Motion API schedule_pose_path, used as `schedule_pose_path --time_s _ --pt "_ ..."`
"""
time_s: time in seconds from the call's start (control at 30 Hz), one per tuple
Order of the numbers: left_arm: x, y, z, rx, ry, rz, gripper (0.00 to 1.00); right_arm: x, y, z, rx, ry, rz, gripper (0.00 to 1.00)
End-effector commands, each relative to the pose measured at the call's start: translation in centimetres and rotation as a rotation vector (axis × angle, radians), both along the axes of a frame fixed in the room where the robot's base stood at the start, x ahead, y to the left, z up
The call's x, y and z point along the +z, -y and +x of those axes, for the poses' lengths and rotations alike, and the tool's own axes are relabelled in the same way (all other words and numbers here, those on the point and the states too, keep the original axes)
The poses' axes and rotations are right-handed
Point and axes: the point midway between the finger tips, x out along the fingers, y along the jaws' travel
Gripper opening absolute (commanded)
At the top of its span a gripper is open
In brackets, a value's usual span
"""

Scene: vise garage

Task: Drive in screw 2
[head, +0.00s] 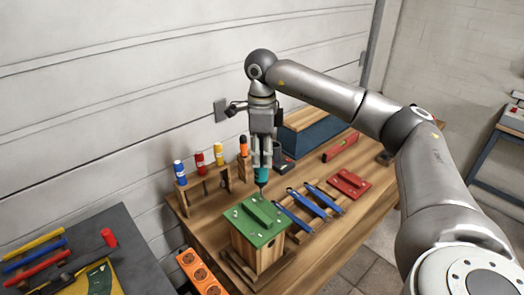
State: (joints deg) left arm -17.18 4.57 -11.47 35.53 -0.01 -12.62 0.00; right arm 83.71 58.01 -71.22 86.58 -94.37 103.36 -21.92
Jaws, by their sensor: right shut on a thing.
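My right gripper (262,160) points straight down and is shut on a teal power driver (261,175). The driver's dark tip points down over the far right edge of the green lid (240,222). I cannot tell whether the tip touches the lid. The lid lies on a wooden box (250,254) and has a raised green bar across it. Several small pale screws (252,237) show on the lid; their numbers cannot be read, so I cannot tell which is screw 2. My left gripper is not in view.
Blue clamps (296,208) and a red plate (349,184) lie right of the box on the wooden bench (345,226). A rack (203,186) with coloured bottles stands behind left. A red level (340,147) lies farther back. An orange power strip (200,272) is at front left.

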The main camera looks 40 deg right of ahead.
Motion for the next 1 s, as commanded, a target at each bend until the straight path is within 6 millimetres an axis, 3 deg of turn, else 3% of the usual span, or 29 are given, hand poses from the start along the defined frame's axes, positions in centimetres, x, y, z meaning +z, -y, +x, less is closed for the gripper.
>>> schedule_pose_path --time_s 1.0 --pt "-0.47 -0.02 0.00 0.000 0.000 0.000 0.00 -0.78 -0.06 0.04 0.000 0.003 0.000 0.08"
